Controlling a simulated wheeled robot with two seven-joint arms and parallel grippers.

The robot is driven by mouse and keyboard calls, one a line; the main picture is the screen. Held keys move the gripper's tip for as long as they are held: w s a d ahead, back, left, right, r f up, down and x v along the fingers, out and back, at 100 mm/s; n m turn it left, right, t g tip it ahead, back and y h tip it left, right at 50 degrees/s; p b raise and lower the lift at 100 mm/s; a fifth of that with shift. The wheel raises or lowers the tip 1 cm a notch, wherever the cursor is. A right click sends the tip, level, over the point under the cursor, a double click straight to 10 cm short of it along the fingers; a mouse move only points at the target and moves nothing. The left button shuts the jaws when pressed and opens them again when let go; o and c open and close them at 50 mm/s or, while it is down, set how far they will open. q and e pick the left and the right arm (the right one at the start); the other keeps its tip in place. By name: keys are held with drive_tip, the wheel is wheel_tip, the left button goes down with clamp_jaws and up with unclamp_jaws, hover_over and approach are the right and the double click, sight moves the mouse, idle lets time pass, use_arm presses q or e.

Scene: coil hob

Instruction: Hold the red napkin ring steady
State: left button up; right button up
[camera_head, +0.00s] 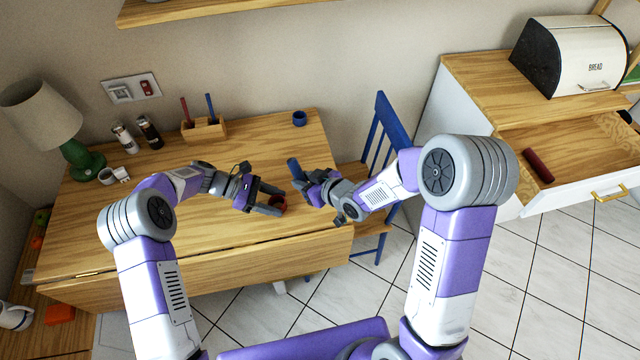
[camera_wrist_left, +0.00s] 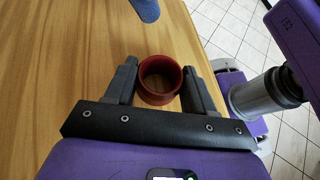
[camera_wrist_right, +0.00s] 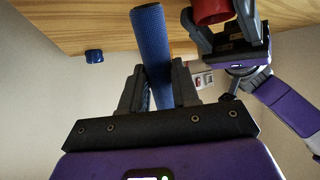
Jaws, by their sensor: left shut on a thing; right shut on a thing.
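The red napkin ring (camera_head: 280,201) is between the fingers of my left gripper (camera_head: 281,203), over the front right of the table. In the left wrist view the ring (camera_wrist_left: 160,100) shows its open end, with a finger against each side. My right gripper (camera_head: 303,189) is shut on a rolled blue napkin (camera_head: 294,168), which also shows in the right wrist view (camera_wrist_right: 150,45). The blue roll is apart from the ring, and its free end sticks out past the fingers. I cannot tell whether the ring touches the tabletop.
A blue napkin ring (camera_head: 299,119) stands at the table's back right. A wooden holder (camera_head: 204,130), two mills and a green lamp (camera_head: 80,160) stand further left. A blue chair (camera_head: 380,140) is at the right edge. An open drawer (camera_head: 580,150) holds a dark red roll (camera_head: 538,166).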

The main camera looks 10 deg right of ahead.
drive_tip(key=s+a+r+n+t+y, duration=0.1)
drive_tip(key=s+a+r+n+y, duration=0.1)
drive_tip(key=a+r+y, duration=0.5)
drive_tip(key=shift+r+n+t, duration=0.2)
drive_tip(key=shift+n+t, duration=0.1)
drive_tip(key=shift+n, duration=0.3)
drive_tip(key=shift+d, duration=0.1)
hover_over(284, 207)
drive_tip(key=shift+w+f, duration=0.15)
drive_tip(key=shift+f, duration=1.3)
drive_tip(key=shift+w+f, duration=0.15)
drive_tip(key=shift+f, duration=1.3)
drive_tip(key=shift+f, duration=0.9)
drive_tip(key=shift+r, duration=0.6)
drive_tip(key=shift+f, duration=0.1)
idle(0.4)
drive_tip(key=shift+f, duration=0.35)
